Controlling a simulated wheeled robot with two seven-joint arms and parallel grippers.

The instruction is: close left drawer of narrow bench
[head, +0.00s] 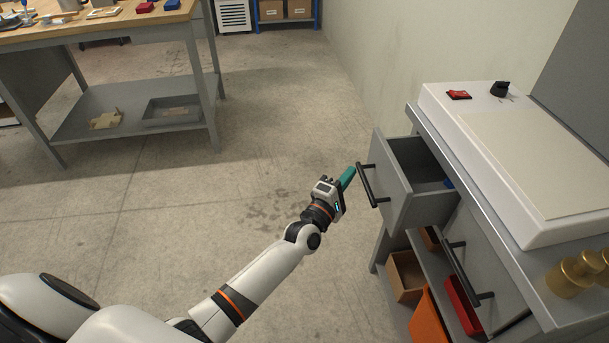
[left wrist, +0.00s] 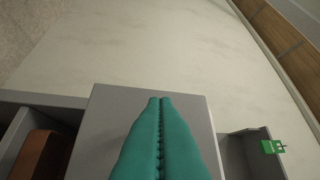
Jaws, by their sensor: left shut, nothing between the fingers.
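The narrow bench (head: 425,130) stands at the right of the head view. Its left drawer (head: 388,185) is the far one and is pulled well out, with its inside showing. A dark bar handle (head: 367,187) is on its grey front. My left gripper (head: 350,174) is shut and empty, its teal fingers just in front of the drawer, close to the handle's far end. I cannot tell whether they touch. In the left wrist view the shut fingers (left wrist: 160,102) lie over a grey panel (left wrist: 105,115). My right gripper is not in view.
The near drawer (head: 480,265) of the bench is shut. Below are a brown box (head: 406,273), an orange bin (head: 427,320) and a red bin (head: 463,306). A white machine (head: 520,170) and brass weights (head: 575,275) are on top. The floor (head: 240,180) is clear.

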